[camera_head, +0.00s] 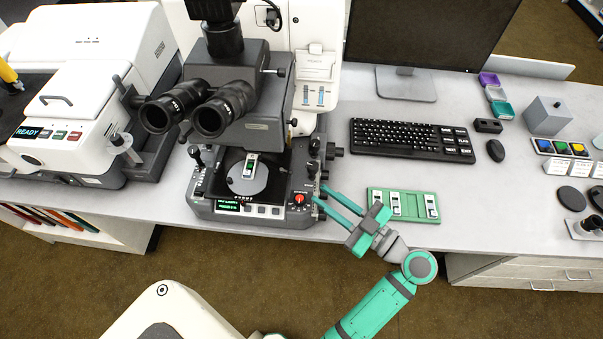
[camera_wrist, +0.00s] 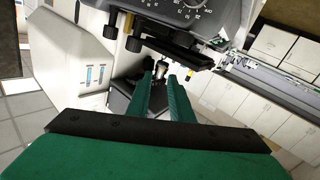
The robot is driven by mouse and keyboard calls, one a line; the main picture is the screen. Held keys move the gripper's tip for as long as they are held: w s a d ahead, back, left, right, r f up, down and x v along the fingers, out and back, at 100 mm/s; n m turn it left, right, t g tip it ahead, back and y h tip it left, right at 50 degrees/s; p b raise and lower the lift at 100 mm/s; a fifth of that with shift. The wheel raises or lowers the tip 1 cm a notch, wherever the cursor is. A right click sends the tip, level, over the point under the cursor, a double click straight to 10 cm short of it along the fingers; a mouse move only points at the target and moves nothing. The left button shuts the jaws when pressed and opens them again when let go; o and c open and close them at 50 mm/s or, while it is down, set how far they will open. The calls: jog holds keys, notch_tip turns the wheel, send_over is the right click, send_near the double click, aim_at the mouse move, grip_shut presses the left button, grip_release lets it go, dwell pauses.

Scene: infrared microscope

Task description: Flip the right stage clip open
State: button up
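The infrared microscope (camera_head: 255,130) stands on the bench left of my gripper. Its black stage (camera_head: 218,182) has a grey round plate (camera_head: 262,182) with a slide (camera_head: 250,166) on it. The right stage clip is too small to make out. My gripper (camera_head: 319,194) is at the microscope's right side, beside the control base with the red knob (camera_head: 299,198). Its two green fingers are apart with nothing held between them. In the wrist view the fingers (camera_wrist: 160,85) point toward a dark knob-like part (camera_wrist: 161,67) of the microscope, beyond the tips.
A green slide tray (camera_head: 403,192) lies right of my gripper, near the bench's front edge. A keyboard (camera_head: 410,138) and monitor stand behind it. Focus knobs (camera_head: 314,167) stick out from the microscope's right side near my fingertips. A white instrument (camera_head: 85,95) stands at the left.

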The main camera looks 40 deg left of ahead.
send_near(275, 166)
jog(key=shift+w+a+r, duration=0.2)
jog(key=shift+w+a, duration=0.05)
jog(key=shift+a, duration=0.35)
jog(key=shift+w+a+r, duration=0.15)
jog(key=shift+w+a, duration=0.1)
jog(key=shift+a, duration=0.35)
grip_shut()
